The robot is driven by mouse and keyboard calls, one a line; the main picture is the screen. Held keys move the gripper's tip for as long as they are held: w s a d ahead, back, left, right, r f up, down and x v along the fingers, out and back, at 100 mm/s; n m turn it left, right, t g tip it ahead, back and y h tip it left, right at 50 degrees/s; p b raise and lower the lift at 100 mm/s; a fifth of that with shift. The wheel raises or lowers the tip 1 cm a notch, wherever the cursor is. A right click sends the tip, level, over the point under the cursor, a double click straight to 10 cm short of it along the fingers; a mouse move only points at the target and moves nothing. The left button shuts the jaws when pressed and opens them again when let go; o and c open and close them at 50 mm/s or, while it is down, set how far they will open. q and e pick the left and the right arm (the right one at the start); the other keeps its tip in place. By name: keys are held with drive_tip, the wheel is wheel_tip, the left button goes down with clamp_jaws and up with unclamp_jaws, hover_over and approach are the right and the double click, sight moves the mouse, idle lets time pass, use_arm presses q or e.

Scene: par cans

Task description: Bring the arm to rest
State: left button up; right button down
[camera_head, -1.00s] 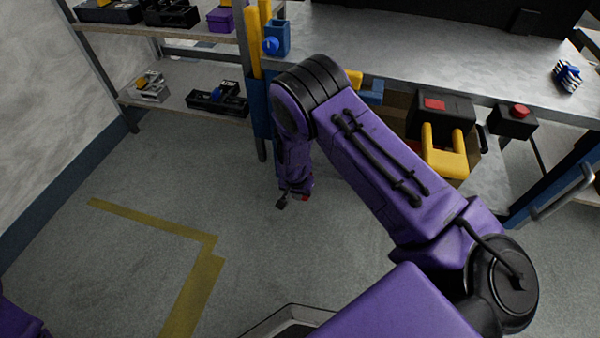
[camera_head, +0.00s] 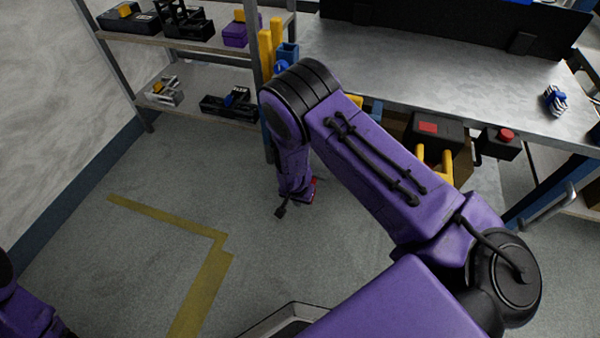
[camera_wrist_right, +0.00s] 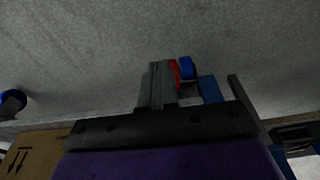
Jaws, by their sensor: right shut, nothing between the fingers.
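My right arm (camera_head: 365,160) reaches across the head view from the lower right, bends at a black-capped elbow and hangs down in front of the workbench. Its wrist end (camera_head: 295,185) is low over the bare floor, and the fingers cannot be made out there. In the right wrist view my right gripper (camera_wrist_right: 158,85) is shut and empty, with grey floor beyond it. A small red part and a blue round part (camera_wrist_right: 187,68) show beside the fingers. My left arm shows only as a purple piece at the lower left of the head view; its gripper is out of view.
The workbench (camera_head: 420,75) stands behind the arm, with a red-button box (camera_head: 497,143) at its front. A shelf rack (camera_head: 200,80) with bins is at the upper left. The wrist view shows a cardboard box (camera_wrist_right: 35,150). Floor with yellow tape (camera_head: 205,285) is clear at left.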

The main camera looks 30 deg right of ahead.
use_arm(q)
drive_tip(key=shift+s+r+p, duration=0.2)
drive_tip(key=shift+r+p, duration=0.35)
drive_tip(key=shift+r, duration=0.6)
use_arm(e)
drive_tip(key=shift+s+a+r, duration=0.5)
drive_tip(key=shift+a+r, duration=0.1)
drive_tip(key=shift+r, duration=0.25)
drive_tip(key=s+d+n+t+h, duration=0.1)
drive_tip(key=s+d+n, duration=0.1)
drive_tip(key=s, duration=1.1)
drive_tip(key=s+d+n+t+h, duration=0.1)
drive_tip(key=s+d, duration=0.1)
drive_tip(key=s, duration=1.1)
use_arm(q)
wheel_tip(320, 180, up, 28)
drive_tip(key=p, duration=2.7)
drive_tip(key=shift+f, duration=0.25)
use_arm(e)
wheel_tip(320, 180, up, 28)
drive_tip(key=w, duration=0.1)
drive_tip(key=shift+d+r+n, duration=0.15)
drive_tip(key=shift+r+n, duration=0.1)
drive_tip(key=shift+n, duration=0.05)
